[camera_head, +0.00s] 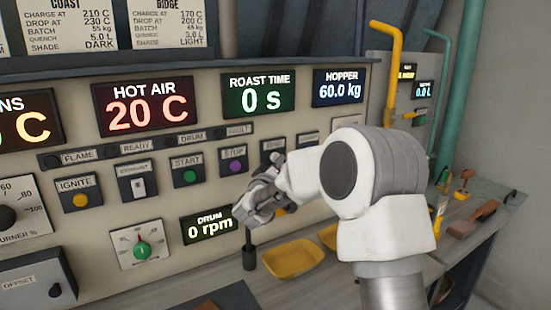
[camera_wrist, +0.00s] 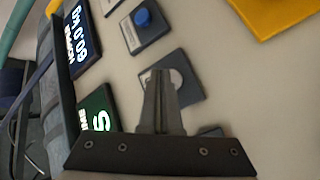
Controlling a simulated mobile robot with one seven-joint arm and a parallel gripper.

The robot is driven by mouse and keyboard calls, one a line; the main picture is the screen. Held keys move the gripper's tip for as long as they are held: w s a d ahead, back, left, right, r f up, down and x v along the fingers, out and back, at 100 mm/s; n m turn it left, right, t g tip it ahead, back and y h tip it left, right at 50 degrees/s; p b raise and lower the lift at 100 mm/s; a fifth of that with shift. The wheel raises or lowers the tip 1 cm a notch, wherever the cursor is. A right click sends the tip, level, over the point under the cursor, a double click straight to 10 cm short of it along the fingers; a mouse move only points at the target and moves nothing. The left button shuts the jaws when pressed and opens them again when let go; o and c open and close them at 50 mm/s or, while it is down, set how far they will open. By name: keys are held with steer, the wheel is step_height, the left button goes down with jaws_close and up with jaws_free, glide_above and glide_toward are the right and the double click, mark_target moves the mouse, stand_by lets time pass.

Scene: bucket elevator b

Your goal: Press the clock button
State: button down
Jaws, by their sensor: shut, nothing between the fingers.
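My gripper (camera_head: 246,212) is in front of the control panel, below the row of buttons, in the head view. In the wrist view my gripper (camera_wrist: 159,75) is shut, with its fingertips in front of a dark plate (camera_wrist: 190,92) bearing a pale round button (camera_wrist: 176,77). I cannot tell whether the tips touch it. No label reading clock is legible. The ROAST TIME display (camera_head: 258,93) reads 0 s. Below it are the purple STOP button (camera_head: 236,167) and a plate (camera_head: 272,147) partly hidden by my gripper. A blue button (camera_wrist: 143,17) sits on the neighbouring plate.
The green START button (camera_head: 190,176) is left of STOP. The DRUM display (camera_head: 209,226) is beside my gripper. A yellow pipe (camera_head: 392,70) stands at the right.

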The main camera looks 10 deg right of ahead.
steer(key=shift+s+d, duration=0.2)
steer(key=shift+s, duration=0.35)
steer(key=s+d+b, duration=0.1)
steer(key=s+d, duration=0.1)
steer(key=s, duration=0.3)
steer(key=shift+s+d, duration=0.2)
steer(key=shift+s, duration=0.05)
stand_by(0.5)
